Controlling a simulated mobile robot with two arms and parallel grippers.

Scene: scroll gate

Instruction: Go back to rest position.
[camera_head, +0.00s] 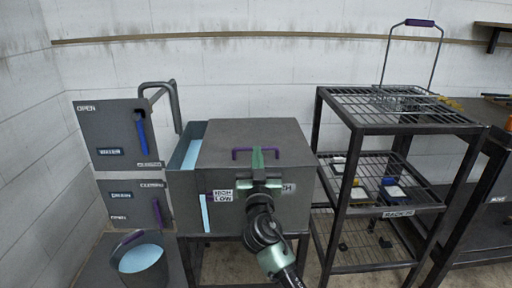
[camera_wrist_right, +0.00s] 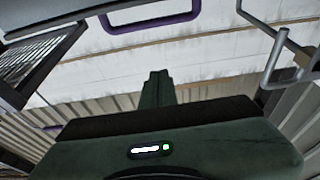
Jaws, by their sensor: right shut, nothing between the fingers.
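My right gripper (camera_head: 258,158) is in front of the dark grey box (camera_head: 225,140) in the middle of the head view, close to its purple handle (camera_head: 241,151). Its green fingers are together and empty. In the right wrist view the closed fingers (camera_wrist_right: 157,88) point up the picture, with the purple handle (camera_wrist_right: 150,18) beyond and apart from them. Whether the gripper touches the box cannot be told. My right arm comes up from the bottom of the head view and hides part of the box front and a label. My left gripper does not show.
At left are grey cabinets (camera_head: 118,137) with a blue lever (camera_head: 141,132) and a bucket (camera_head: 143,258) of light blue liquid. A wire rack (camera_head: 385,130) with small items stands right of the box. A dark table (camera_head: 480,200) is at far right.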

